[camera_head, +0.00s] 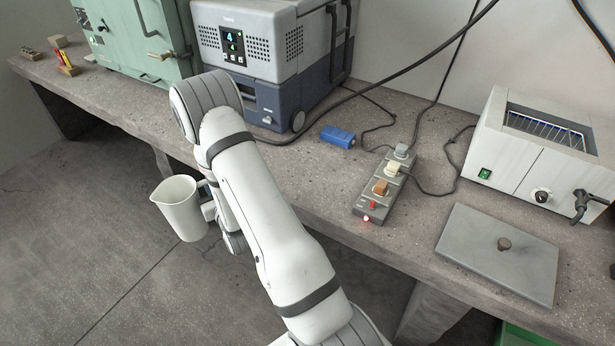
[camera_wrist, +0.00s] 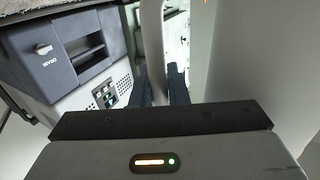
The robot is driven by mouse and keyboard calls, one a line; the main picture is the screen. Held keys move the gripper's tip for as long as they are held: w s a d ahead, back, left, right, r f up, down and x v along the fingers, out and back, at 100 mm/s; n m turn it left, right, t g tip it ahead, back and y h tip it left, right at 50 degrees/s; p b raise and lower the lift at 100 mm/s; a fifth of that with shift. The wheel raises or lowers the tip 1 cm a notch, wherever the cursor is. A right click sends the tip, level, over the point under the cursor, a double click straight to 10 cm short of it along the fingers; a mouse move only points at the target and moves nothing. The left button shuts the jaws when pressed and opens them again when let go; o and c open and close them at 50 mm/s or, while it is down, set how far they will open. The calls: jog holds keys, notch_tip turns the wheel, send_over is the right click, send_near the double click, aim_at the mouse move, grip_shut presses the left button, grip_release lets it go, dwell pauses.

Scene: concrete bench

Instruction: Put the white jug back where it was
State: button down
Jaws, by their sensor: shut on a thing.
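The white jug (camera_head: 180,212) hangs upright in the air in front of the bench edge, over the floor, with its spout toward the left and its open top up. My gripper (camera_head: 207,196) is at the jug's right side, partly hidden by my arm. In the wrist view my gripper (camera_wrist: 158,84) is shut on the jug's handle, and the pale jug body (camera_wrist: 245,50) fills the right side. The jug's inside is only partly seen.
On the concrete bench (camera_head: 330,190) stand a green cabinet (camera_head: 140,38), a grey-blue cooler unit (camera_head: 265,60), a blue block (camera_head: 338,136), a power strip (camera_head: 385,185) with cables, a water bath (camera_head: 535,150) and a flat grey lid (camera_head: 500,252). Bare bench shows between strip and lid.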

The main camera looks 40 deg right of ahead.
jog(key=d+r+m+g+h+b, duration=0.25)
jog(key=d+r+m+h, duration=0.4)
jog(key=d, duration=0.65)
jog(key=s+d+r+m+g+h+b, duration=0.1)
jog(key=s+d+r+m+g+h, duration=0.3)
jog(key=d, duration=0.3)
jog(key=s+d+r+m+g+h+b, duration=0.1)
jog(key=s+d+r+m+g+h, duration=0.2)
jog(key=s+d+g+h, duration=0.35)
jog(key=s+d+r+m+g+b, duration=0.1)
jog(key=s+d+r+m+g, duration=0.1)
jog(key=s+d+m+g, duration=0.3)
notch_tip(320, 180, down, 10)
jog(key=s+n+b, duration=0.1)
jog(key=b, duration=0.1)
jog(key=shift+a+n, duration=0.35)
jog(key=shift+s+r, duration=0.1)
jog(key=shift+s, duration=0.05)
jog(key=c, duration=1.4)
grip_release()
